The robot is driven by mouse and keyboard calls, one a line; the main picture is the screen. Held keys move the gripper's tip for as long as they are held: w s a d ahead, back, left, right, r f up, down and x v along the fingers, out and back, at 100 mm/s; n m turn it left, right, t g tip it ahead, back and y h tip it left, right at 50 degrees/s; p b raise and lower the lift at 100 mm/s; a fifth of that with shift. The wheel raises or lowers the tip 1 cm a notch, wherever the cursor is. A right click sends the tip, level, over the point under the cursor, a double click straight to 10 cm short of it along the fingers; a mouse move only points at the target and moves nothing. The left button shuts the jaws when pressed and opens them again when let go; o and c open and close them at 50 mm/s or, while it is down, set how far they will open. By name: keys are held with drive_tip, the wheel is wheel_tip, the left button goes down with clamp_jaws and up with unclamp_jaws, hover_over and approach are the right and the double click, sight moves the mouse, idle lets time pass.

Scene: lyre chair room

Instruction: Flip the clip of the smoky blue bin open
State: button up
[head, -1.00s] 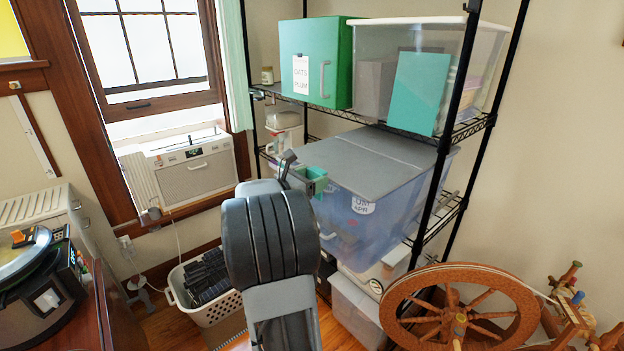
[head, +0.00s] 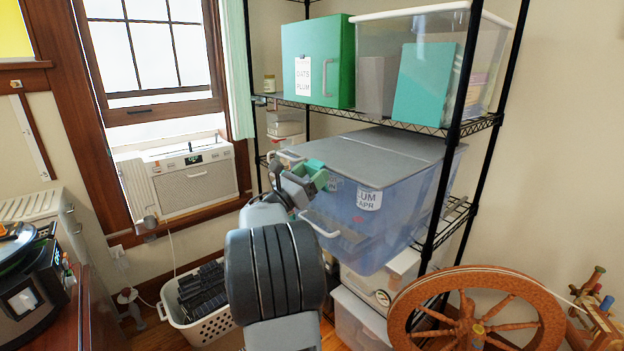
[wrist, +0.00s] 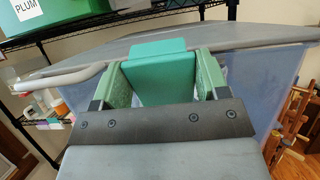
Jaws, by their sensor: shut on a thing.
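The smoky blue bin (head: 385,225) is a see-through tub with a grey lid (head: 375,155), on the middle shelf of the wire rack. Its teal clip (head: 314,166) is on the near left side at the lid's edge. In the wrist view the clip (wrist: 160,72) stands between my gripper's two green fingers, its top bent at the lid's rim. My gripper (head: 306,184) is shut on the clip; it fills the middle of the wrist view (wrist: 162,82). The clip's lower end is hidden by my gripper, and I cannot tell whether it is still latched.
A pale handle (head: 320,223) sticks out of the bin's near side. Black rack posts (head: 450,130) stand to the right. A green box (head: 318,60) and a clear tub (head: 485,60) sit on the shelf above. A spinning wheel (head: 480,310) and a white basket (head: 205,320) stand below.

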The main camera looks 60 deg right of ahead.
drive_tip(key=o, duration=0.9)
drive_tip(key=shift+o, duration=0.2)
drive_tip(key=b+v, duration=0.2)
drive_tip(key=v, duration=1.1)
drive_tip(key=shift+a+f, duration=0.15)
drive_tip(key=shift+a, duration=0.2)
drive_tip(key=shift+w, duration=0.1)
